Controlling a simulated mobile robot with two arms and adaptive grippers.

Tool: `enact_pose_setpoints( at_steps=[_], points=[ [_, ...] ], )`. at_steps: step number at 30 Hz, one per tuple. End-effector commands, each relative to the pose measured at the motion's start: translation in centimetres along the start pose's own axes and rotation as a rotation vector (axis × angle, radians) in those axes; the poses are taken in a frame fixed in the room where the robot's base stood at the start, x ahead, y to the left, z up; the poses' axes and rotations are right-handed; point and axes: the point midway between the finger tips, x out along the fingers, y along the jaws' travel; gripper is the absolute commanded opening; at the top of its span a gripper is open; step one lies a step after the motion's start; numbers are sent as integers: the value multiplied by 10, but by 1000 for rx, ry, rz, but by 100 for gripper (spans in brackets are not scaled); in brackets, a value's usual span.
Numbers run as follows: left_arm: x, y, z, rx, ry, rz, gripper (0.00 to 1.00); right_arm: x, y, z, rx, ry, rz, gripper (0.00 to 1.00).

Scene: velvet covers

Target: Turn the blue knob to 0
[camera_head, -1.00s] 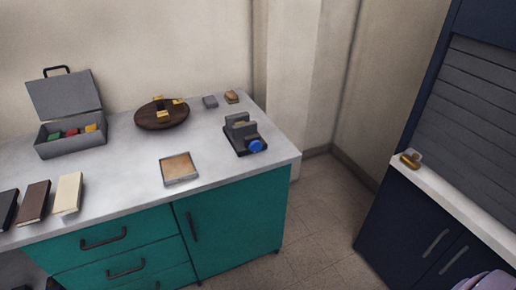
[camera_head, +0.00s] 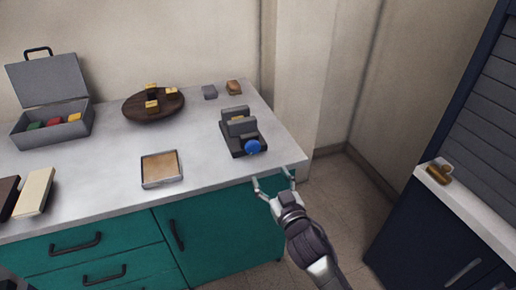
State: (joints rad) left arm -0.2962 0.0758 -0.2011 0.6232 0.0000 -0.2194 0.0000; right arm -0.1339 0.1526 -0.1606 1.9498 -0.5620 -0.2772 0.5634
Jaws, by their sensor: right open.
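The blue knob (camera_head: 252,147) is on the front of a small dark grey device (camera_head: 236,126) near the right end of the counter. Any marks on the knob are too small to read. My right gripper (camera_head: 273,181) is open and empty, in front of the counter's edge, below and slightly right of the knob. It appears apart from the knob.
The grey counter (camera_head: 110,170) holds a framed tile (camera_head: 161,168), a round wooden board (camera_head: 153,106) with yellow blocks, an open grey toolbox (camera_head: 52,126) and small blocks (camera_head: 234,87). A dark blue cabinet (camera_head: 420,235) stands right, across a floor gap.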

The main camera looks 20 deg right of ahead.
Motion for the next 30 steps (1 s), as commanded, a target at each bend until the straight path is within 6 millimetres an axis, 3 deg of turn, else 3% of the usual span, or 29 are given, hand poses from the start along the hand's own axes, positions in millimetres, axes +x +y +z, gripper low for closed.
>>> enact_pose_setpoints(
  at_steps=[7,18,24,30],
  points=[
    [-4,-6,14,3,-22,-7,40,47,0,-1,-1,0,0,74],
    [-2,-4,7,1,-11,-5,40,115,-1,2,-1,-3,-1,74],
    [-2,-1,2,-1,-4,-2,40,130,-1,1,0,-3,-1,74],
    [-2,-1,2,-1,-4,-1,40,131,-1,2,0,-4,-1,74]
  ],
)
